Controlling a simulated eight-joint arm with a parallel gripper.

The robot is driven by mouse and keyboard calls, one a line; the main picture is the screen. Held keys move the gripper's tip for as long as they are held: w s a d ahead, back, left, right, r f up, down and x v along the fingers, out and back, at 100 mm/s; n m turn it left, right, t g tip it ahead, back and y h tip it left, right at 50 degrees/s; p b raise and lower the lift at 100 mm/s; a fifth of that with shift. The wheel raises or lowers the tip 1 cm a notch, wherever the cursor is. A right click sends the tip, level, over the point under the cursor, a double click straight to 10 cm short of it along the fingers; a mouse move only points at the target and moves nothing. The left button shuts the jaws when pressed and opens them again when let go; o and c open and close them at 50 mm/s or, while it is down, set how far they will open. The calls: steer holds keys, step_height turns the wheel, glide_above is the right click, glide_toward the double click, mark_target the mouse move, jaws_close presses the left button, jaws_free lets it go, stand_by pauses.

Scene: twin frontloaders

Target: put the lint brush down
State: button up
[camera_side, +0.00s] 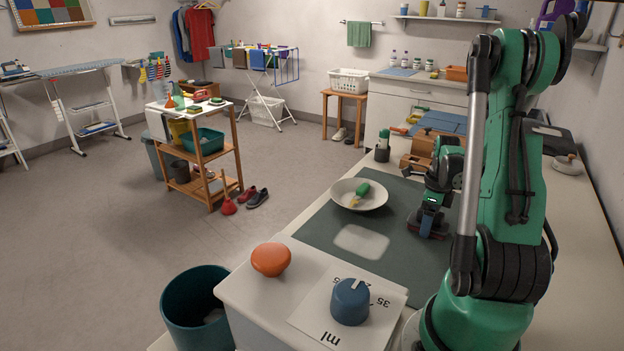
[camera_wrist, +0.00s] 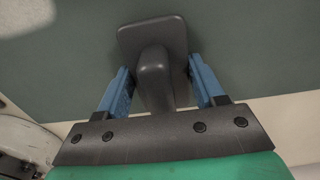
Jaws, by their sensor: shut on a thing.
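The lint brush (camera_wrist: 152,40) is dark grey, with a flat rounded-rectangle head and a thick handle. In the wrist view its handle is between the two blue fingers of my gripper (camera_wrist: 160,82), which is shut on it. In the side view my gripper (camera_side: 432,208) points down over the right part of the dark green mat (camera_side: 320,226). The brush (camera_side: 428,228) shows at the fingertips, low over the mat; I cannot tell whether it touches it. A pale rounded rectangle (camera_side: 361,241) lies on the mat to the left of the gripper.
A white bowl (camera_side: 340,192) with a green and yellow item stands at the mat's far left. A white box with an orange knob (camera_side: 271,259) and a blue dial (camera_side: 350,301) is in front. Wooden boxes (camera_side: 420,146) and a dark cup (camera_side: 382,153) stand behind.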

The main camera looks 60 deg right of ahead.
steer(key=shift+f, duration=0.3)
steer(key=o, duration=1.2)
step_height(320, 180, up, 12)
steer(key=shift+r, duration=0.1)
steer(key=shift+w+r, duration=0.15)
steer(key=shift+w, duration=0.05)
steer(key=w+a+m+t, duration=0.2)
steer(key=w+a+m, duration=0.3)
steer(key=a+m, duration=0.4)
steer(key=w+a+r+m+t, duration=0.1)
steer(key=w+a+m, duration=0.3)
steer(key=a+m, duration=0.5)
steer(key=w+a+m+t, duration=0.4)
steer(key=a+m, duration=0.5)
steer(key=m, duration=0.9)
steer(key=shift+w+a+r, duration=0.1)
steer(key=shift+w+a, duration=0.1)
steer(key=shift+w, duration=0.25)
steer(key=shift+w+a+r, duration=0.1)
steer(key=shift+w+a, duration=0.05)
steer(key=shift+w, duration=0.25)
